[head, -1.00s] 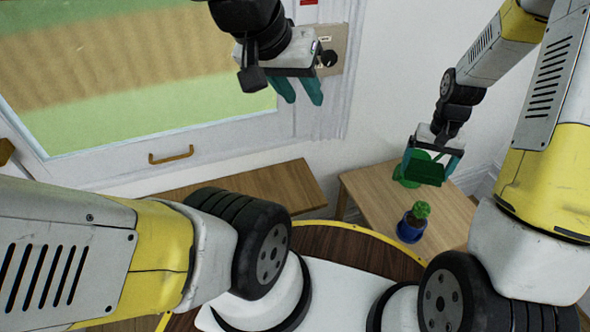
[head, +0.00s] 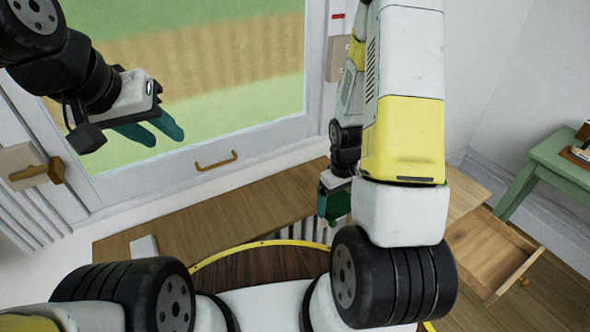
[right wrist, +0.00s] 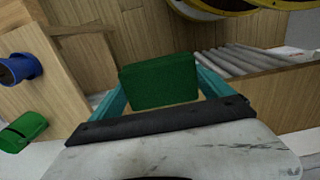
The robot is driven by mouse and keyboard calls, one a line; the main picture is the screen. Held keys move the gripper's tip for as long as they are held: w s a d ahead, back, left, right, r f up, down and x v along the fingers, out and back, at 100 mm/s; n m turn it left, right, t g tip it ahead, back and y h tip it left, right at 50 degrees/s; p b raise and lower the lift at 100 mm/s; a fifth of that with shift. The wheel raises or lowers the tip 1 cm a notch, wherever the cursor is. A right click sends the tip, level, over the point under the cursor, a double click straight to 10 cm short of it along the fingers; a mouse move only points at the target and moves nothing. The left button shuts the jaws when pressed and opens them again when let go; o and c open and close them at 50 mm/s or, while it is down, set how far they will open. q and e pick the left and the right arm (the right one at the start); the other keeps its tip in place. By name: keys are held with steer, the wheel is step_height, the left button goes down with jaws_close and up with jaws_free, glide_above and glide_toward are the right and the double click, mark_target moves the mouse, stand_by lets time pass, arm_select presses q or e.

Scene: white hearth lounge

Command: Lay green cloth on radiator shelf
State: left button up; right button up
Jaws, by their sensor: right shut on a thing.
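The green cloth (head: 337,206) is a folded dark green block in my right gripper (head: 336,190). In the right wrist view, the cloth (right wrist: 158,82) sits between the two teal fingers, which are shut on it. The radiator shelf (head: 205,222) is a long wooden board under the window. My right gripper is at the shelf's right end, partly behind my arm; the height gap is hard to judge. The shelf (right wrist: 272,88) also shows at the right of the wrist view. My left gripper (head: 152,132) is open and empty, high in front of the window.
White radiator bars (right wrist: 240,60) run beside the shelf. A small white object (head: 144,246) lies at the shelf's left. A blue pot (right wrist: 20,68) and another green object (right wrist: 22,131) are left in the wrist view. An open drawer (head: 492,250) and green table (head: 550,155) stand right.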

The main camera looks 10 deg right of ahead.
glide_above(307, 191)
steer(key=shift+s+f, duration=0.1)
steer(key=shift+f, duration=2.35)
steer(key=shift+f, duration=0.1)
steer(key=o, duration=1.2)
